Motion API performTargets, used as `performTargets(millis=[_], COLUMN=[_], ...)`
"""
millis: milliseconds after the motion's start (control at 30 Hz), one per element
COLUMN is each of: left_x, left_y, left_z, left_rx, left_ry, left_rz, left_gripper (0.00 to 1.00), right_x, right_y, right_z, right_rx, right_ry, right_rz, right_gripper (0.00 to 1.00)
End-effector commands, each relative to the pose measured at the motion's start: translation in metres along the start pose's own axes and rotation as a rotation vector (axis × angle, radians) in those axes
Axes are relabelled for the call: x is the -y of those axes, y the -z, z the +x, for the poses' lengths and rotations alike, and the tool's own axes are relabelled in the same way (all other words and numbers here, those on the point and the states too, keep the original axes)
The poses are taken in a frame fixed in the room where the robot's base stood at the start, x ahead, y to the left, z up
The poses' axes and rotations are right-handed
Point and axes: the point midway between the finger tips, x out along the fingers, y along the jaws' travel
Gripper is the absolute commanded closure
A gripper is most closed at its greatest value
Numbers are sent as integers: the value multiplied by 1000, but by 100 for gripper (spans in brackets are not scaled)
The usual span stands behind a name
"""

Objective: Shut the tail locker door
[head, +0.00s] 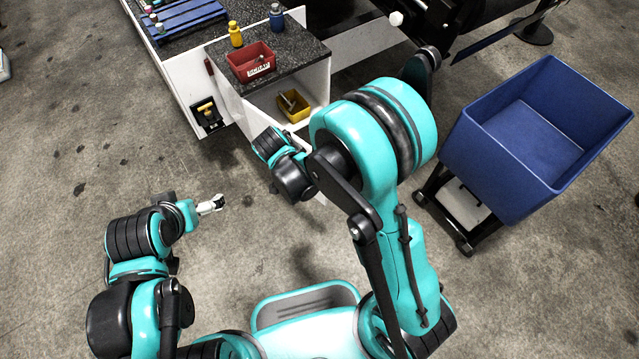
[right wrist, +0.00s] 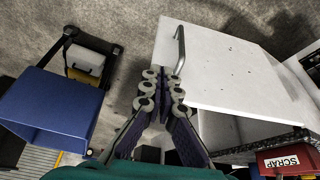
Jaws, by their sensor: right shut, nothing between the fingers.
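The white tail locker door (right wrist: 225,78) stands open in the right wrist view, with a grey bar handle (right wrist: 180,50) near its far left edge. The locker (head: 235,115) is open at the front in the head view, with a yellow bin (head: 293,106) inside; my right arm hides most of the door there. My right gripper (right wrist: 163,78) is shut and empty, its fingertips by the door's left edge near the handle; I cannot tell if they touch. My left gripper (head: 211,204) is over bare floor, away from the locker; its fingers are too small to judge.
A red SCRAP bin (head: 251,63), a yellow bottle (head: 236,34) and a blue bottle (head: 276,16) stand on the locker's dark top. A blue cart (head: 530,140) stands to the right.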

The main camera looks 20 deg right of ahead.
Motion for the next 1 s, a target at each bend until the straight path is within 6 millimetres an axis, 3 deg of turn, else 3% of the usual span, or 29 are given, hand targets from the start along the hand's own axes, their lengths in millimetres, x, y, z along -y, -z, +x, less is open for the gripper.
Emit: performTargets(millis=[267, 667, 800, 1000], left_x=[0, 0, 0, 0], left_y=[-5, -25, -28, -30], left_z=[7, 36, 39, 42], left_rx=[0, 0, 0, 0], left_ry=[0, 0, 0, 0], left_rz=[0, 0, 0, 0], left_gripper=[0, 0, 0, 0], right_x=[1, 0, -1, 0], right_y=[-4, -4, 18, 33], right_z=[27, 111, 115, 119], right_rx=[-6, -5, -5, -5], right_ry=[-12, -10, -10, -9], right_rz=[25, 24, 26, 23], right_gripper=[100, 100, 100, 100])
